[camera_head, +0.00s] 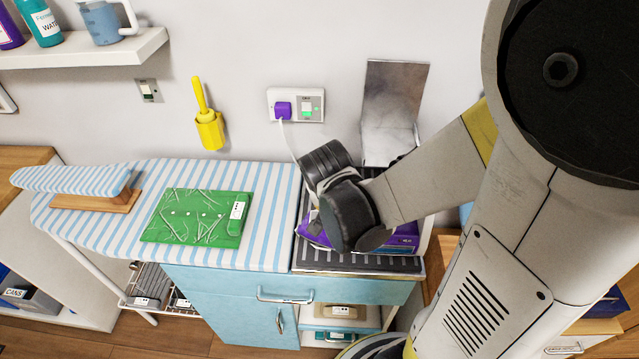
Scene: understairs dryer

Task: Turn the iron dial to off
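A purple iron (405,240) sits on the dark ribbed rest at the right end of the ironing board. My own wrist and forearm cover most of it, and only purple parts show on either side of my wrist. Its dial is hidden, so its setting cannot be seen. My gripper is hidden behind my dark wrist joints, which are over the iron. I cannot see its fingers or whether they touch the iron.
The ribbed rest (385,263) has an upright metal plate (392,100) behind it. A purple plug (283,110) with a pale cord is in the wall socket (312,105). A blue cabinet (225,297) stands below.

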